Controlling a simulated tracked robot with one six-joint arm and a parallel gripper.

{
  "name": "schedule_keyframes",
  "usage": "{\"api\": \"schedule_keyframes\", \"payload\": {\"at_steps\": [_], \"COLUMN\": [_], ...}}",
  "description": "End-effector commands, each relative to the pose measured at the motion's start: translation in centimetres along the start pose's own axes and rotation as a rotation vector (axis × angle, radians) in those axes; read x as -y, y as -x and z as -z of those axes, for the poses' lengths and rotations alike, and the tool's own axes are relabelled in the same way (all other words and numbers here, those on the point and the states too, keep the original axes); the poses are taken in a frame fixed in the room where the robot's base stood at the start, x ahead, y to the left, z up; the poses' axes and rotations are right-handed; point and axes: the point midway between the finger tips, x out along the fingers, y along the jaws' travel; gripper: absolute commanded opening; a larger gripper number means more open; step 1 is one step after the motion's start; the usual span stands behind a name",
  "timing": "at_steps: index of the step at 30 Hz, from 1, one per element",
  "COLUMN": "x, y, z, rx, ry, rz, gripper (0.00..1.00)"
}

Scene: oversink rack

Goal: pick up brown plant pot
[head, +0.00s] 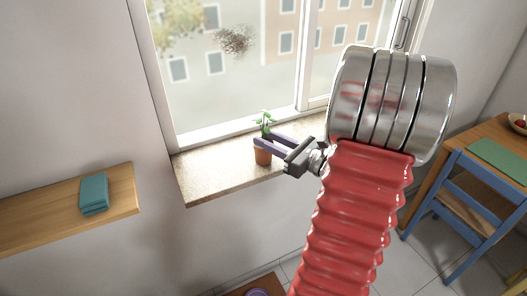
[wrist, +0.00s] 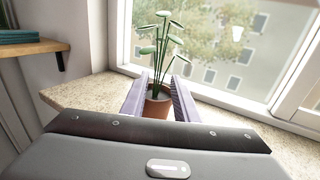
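The brown plant pot (head: 262,156) stands upright on the stone window sill, with a green plant in it. In the wrist view the pot (wrist: 157,107) sits between the two purple fingers of my gripper (wrist: 160,92), its lower part hidden by the gripper body. The fingers are apart, one on each side of the pot. In the head view my gripper (head: 268,142) reaches in from the right at the pot's upper part. I cannot tell whether the fingers touch the pot.
The window sill (head: 215,172) is otherwise clear, with the window (head: 235,70) behind it. A wooden shelf (head: 40,222) with folded teal cloths (head: 94,195) is at the left. A wooden table (head: 488,130) and a blue chair (head: 470,205) stand at the right.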

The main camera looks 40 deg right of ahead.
Motion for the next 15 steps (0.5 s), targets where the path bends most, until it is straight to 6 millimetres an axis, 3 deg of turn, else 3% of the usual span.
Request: {"api": "schedule_keyframes", "payload": {"at_steps": [7,15], "x": [-0.2,-0.6], "y": [-0.9,-4.0], "z": [0.0,0.1], "rx": [0.000,0.000], "ry": [0.000,0.000], "rz": [-0.002,-0.004], "gripper": [0.28,0.28]}}
